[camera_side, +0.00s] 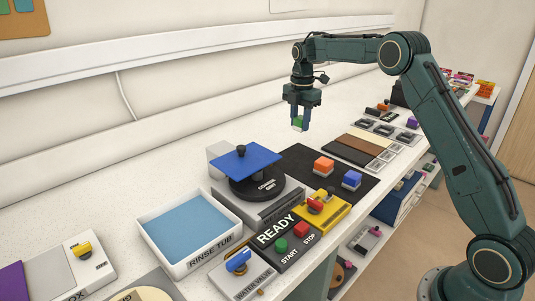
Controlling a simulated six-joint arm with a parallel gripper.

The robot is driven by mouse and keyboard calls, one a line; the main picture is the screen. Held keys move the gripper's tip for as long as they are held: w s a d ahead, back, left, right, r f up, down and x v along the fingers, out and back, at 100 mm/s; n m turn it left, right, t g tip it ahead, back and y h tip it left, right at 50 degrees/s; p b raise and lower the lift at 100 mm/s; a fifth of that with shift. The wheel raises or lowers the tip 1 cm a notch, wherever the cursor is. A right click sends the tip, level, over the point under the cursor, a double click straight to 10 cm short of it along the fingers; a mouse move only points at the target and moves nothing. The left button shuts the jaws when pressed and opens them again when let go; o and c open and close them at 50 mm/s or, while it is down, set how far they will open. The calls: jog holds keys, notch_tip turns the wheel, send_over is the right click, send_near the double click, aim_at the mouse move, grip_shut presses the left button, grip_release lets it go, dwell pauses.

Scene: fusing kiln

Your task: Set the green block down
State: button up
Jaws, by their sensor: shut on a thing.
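My gripper (299,124) is in the air over the white worktop, beyond the dark mat. It is shut on a small green block (298,121), which shows between the fingertips. The block's lower part looks pale. The block is held above the worktop and touches nothing below that I can see. How far above it is, I cannot tell exactly.
A black mat (350,190) below my gripper carries an orange block (323,166) and a blue block (352,181). A blue plate (246,158) tops a dark round device at left. A rinse tub (187,230) and button panel (288,240) are nearer. Worktop (245,125) behind is clear.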

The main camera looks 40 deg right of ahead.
aim_at(297, 161)
jog(key=shift+f, duration=5.5)
jog(key=shift+f, duration=0.15)
jog(key=o, duration=0.9)
notch_tip(297, 161, up, 11)
jog(key=shift+r, duration=0.7)
